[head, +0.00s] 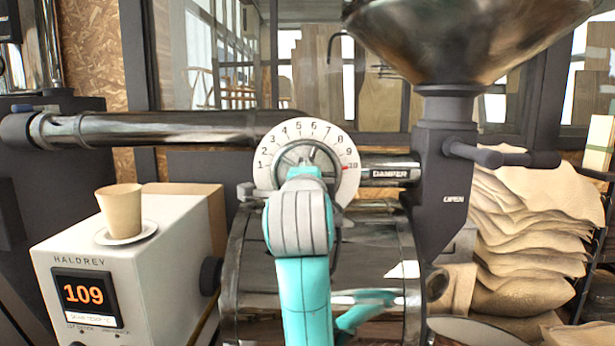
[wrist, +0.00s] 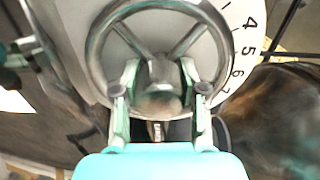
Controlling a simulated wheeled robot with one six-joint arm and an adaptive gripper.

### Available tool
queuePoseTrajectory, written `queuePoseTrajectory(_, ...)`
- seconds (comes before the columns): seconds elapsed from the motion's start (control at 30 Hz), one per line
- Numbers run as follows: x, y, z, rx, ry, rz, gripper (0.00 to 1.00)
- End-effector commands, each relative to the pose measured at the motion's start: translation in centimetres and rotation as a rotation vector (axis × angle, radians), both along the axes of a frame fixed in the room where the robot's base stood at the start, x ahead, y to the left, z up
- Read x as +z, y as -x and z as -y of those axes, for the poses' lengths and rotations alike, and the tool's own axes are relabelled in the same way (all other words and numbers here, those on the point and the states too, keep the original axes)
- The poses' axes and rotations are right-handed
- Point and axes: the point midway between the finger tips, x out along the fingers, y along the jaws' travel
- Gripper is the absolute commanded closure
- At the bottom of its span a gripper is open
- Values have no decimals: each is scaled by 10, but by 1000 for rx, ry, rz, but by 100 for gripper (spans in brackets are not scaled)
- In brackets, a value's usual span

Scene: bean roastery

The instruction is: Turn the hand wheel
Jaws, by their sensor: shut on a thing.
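The hand wheel (wrist: 112,62) is a metal ring with spokes and a round hub, in front of a white numbered dial (head: 266,165). In the wrist view my gripper (wrist: 158,82) has one finger on each side of the hub and is shut on the wheel. In the head view my teal and grey arm covers the lower part of the wheel, and only its upper rim (head: 300,146) shows. The dial carries black numbers and a red mark near 10 at its right edge. A plate marked DAMPER (head: 390,173) is right of the dial.
A metal pipe (head: 160,128) runs left from the dial. A white box (head: 140,262) showing 109 stands at left, with a paper cup (head: 121,210) on a saucer on top. A large hopper (head: 450,40) and stacked sacks (head: 530,225) are at right.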

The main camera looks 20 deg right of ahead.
Motion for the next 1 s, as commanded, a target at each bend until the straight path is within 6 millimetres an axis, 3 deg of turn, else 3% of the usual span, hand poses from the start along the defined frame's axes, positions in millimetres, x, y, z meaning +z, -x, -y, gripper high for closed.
queuePoseTrajectory(0.33,-1,0,0,-1,-4,-2,100)
queuePoseTrajectory(0.37,-1,0,0,-1,-4,-3,51)
queuePoseTrajectory(0.43,-1,0,0,-1,-4,-2,33)
queuePoseTrajectory(0.77,-1,1,0,0,-2,0,33)
queuePoseTrajectory(1.0,0,26,-11,1,-3,2,33)
